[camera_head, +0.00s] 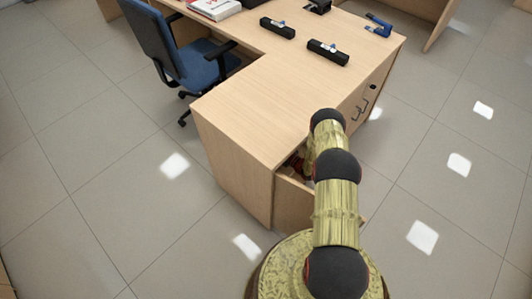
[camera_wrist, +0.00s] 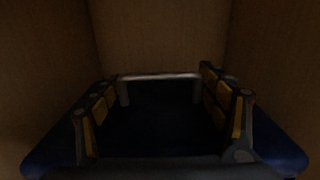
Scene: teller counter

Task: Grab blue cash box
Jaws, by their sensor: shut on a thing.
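The blue cash box (camera_wrist: 48,158) fills the lower part of the wrist view, inside a dim wooden compartment. Its dark blue corners show at the lower left and right, and its pale handle (camera_wrist: 160,77) runs across the far side of its dark top. My gripper (camera_wrist: 158,98) has a finger on each side over the box, set wide apart, and is shut on it. The exact contact is too dark to make out. In the head view my arm reaches into the desk's end compartment, which hides the gripper and the box.
Wooden walls (camera_wrist: 45,70) stand close around the box. The desk (camera_head: 265,105) has an open door or panel (camera_head: 292,205) beside my arm. Two black devices (camera_head: 328,52), a blue stapler (camera_head: 379,25) and papers (camera_head: 215,8) lie on top. A blue chair (camera_head: 165,45) stands left; the floor is clear.

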